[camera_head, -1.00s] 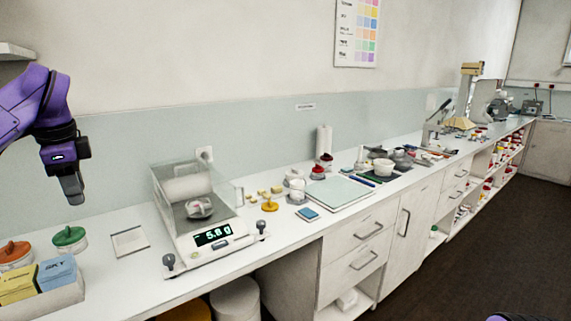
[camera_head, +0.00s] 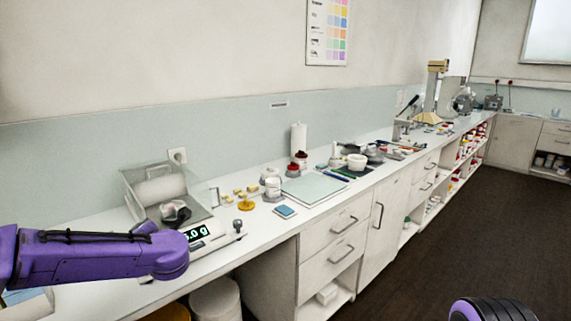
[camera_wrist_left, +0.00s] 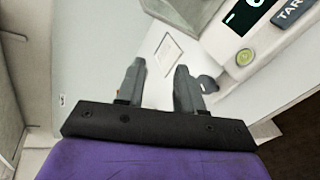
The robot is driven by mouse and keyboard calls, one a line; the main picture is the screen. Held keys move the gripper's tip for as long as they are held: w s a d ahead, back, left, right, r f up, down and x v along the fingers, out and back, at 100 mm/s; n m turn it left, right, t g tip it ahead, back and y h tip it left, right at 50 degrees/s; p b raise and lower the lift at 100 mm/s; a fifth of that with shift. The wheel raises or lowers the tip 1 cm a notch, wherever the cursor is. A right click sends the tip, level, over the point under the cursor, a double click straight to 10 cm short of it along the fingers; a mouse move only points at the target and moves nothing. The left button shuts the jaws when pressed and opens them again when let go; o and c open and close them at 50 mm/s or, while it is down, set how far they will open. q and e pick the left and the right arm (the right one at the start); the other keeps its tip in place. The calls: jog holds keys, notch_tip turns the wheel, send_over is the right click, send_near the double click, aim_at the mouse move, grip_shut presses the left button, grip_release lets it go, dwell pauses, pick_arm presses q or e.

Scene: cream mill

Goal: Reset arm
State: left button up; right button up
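My left arm reaches in from the left in the head view, in front of the balance (camera_head: 165,190), and hides part of it. My left gripper is hidden in the head view. In the left wrist view my left gripper (camera_wrist_left: 158,75) has its two grey fingers apart with nothing between them. Beyond the fingers are the white worktop and a pale square plate (camera_wrist_left: 168,52). The balance also shows in the wrist view (camera_wrist_left: 232,45), at the upper right. Of my right arm, only a purple and black part shows at the bottom right of the head view; its gripper is out of view.
Right of the balance stand small yellow blocks, a white jar (camera_head: 273,187), a blue pad (camera_head: 285,211) and a pale green mat (camera_head: 314,188). Drawers (camera_head: 333,233) lie under the bench. The dark floor (camera_head: 430,240) is clear at the right.

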pick_arm(q)
jog(key=s+d+f+m+h, duration=0.2)
jog(key=s+d+f+m, duration=0.3)
jog(key=f, duration=0.4)
jog(key=s+d+f+m+h, duration=0.2)
jog(key=s+f+m, duration=0.3)
jog(key=f+m, duration=0.3)
jog(key=s+d+f+m+h, duration=0.3)
jog(key=s+d+f+m, duration=0.15)
jog(key=f, duration=0.55)
jog(key=s+a+f+m+g, duration=0.1)
jog(key=s+f+m+g, duration=0.2)
jog(key=s, duration=1)
jog(key=s+a+f+m+g, duration=0.2)
jog(key=s+f+m+g, duration=0.1)
jog(key=s+f, duration=0.6)
jog(key=s+m, duration=0.1)
jog(key=s, duration=0.3)
jog(key=shift+s+g, duration=0.2)
jog(key=shift+g, duration=0.1)
